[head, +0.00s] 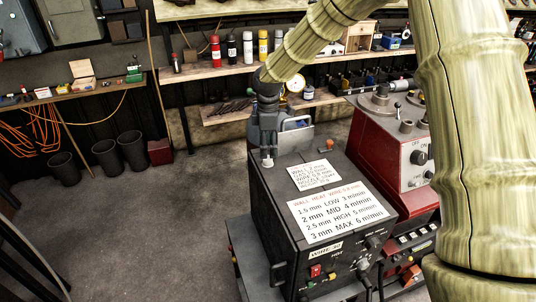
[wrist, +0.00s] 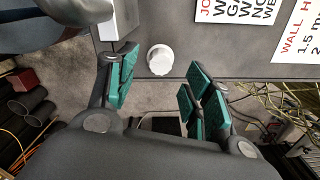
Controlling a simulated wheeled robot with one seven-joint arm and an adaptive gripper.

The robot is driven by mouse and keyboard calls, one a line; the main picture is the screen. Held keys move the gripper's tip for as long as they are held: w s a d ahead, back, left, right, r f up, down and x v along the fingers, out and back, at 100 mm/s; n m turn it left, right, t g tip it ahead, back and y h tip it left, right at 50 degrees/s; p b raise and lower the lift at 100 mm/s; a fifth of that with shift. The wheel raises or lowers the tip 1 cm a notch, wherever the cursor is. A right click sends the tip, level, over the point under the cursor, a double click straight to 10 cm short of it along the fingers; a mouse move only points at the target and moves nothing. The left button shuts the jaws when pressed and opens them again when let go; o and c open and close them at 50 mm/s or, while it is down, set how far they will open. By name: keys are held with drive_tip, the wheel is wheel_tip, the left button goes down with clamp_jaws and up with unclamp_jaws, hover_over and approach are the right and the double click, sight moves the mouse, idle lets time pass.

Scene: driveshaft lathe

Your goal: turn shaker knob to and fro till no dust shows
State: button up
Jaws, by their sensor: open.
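A small white round knob (head: 267,162) stands on the top left edge of the dark welder box (head: 270,190). It is the only knob I see near my gripper, so I take it for the shaker knob. In the wrist view the knob (wrist: 160,60) lies ahead of and between the green-padded fingers. My gripper (wrist: 163,88) is open, with nothing between the pads. In the head view my gripper (head: 267,148) hangs just above the knob, and I cannot tell whether it touches. No dust can be made out on or around the knob.
Printed labels (head: 335,211) cover the box top. A red machine (head: 405,165) stands close on the right. A grey-blue part (head: 297,123) sits just behind my gripper. Open floor (head: 130,220) lies to the left, with black bins (head: 105,157) by the wall.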

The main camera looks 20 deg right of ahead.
sight(268, 157)
wheel_tip(268, 157, up, 7)
drive_tip(key=shift+r, duration=0.2)
idle(0.4)
